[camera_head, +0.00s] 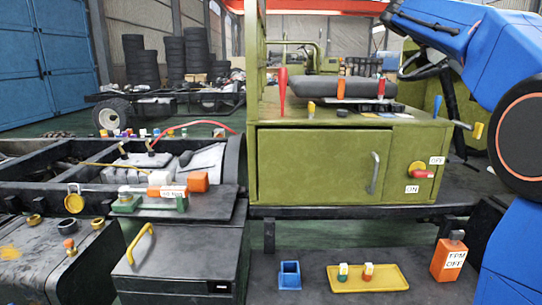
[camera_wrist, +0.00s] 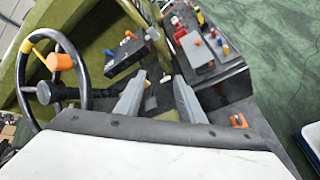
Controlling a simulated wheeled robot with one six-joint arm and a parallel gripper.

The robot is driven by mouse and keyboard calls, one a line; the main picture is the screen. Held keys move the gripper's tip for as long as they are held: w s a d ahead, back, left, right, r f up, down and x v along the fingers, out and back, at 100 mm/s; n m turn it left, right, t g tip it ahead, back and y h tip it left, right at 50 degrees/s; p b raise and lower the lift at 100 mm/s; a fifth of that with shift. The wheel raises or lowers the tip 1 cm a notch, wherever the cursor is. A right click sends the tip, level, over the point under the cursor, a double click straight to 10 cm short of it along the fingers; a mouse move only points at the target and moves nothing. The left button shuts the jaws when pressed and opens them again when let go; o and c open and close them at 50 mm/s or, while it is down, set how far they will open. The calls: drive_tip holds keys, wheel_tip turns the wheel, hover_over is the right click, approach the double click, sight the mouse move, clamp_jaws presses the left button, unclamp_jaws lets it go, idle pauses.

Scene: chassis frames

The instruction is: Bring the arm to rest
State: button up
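My arm (camera_head: 450,45), blue with black and orange joints, reaches from the right edge of the head view up towards the top. My gripper (camera_wrist: 159,97) shows in the wrist view as two grey fingers standing apart with nothing between them. It is open and empty, above the cab area of the green vehicle. I do not make out the gripper in the head view. A black steering wheel (camera_wrist: 85,82) with an orange knob (camera_wrist: 60,62) lies to the left of the fingers in the wrist view.
The olive cabinet (camera_head: 310,165) has a grey handle and a red-and-yellow switch. A yellow tray (camera_head: 368,284) holds two small coloured pieces beside a blue holder (camera_head: 289,276). An orange labelled box (camera_head: 448,260) stands right of it.

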drive_tip(key=s+a+f+m+t+y, duration=0.1)
drive_tip(key=s+a+f+m+y, duration=0.2)
drive_tip(key=s+a+f, duration=0.5)
drive_tip(key=s+a+f+m+t+y, duration=0.1)
drive_tip(key=s+a+f+m+y, duration=0.3)
drive_tip(key=s+f, duration=1.2)
drive_tip(key=s+a+f+m+t+y, duration=0.1)
drive_tip(key=s+a+f+m+y, duration=0.2)
drive_tip(key=s+a+f, duration=0.9)
wheel_tip(320, 180, down, 11)
drive_tip(key=shift+a+r+y, duration=0.2)
drive_tip(key=shift+a+y, duration=0.3)
drive_tip(key=shift+y, duration=0.7)
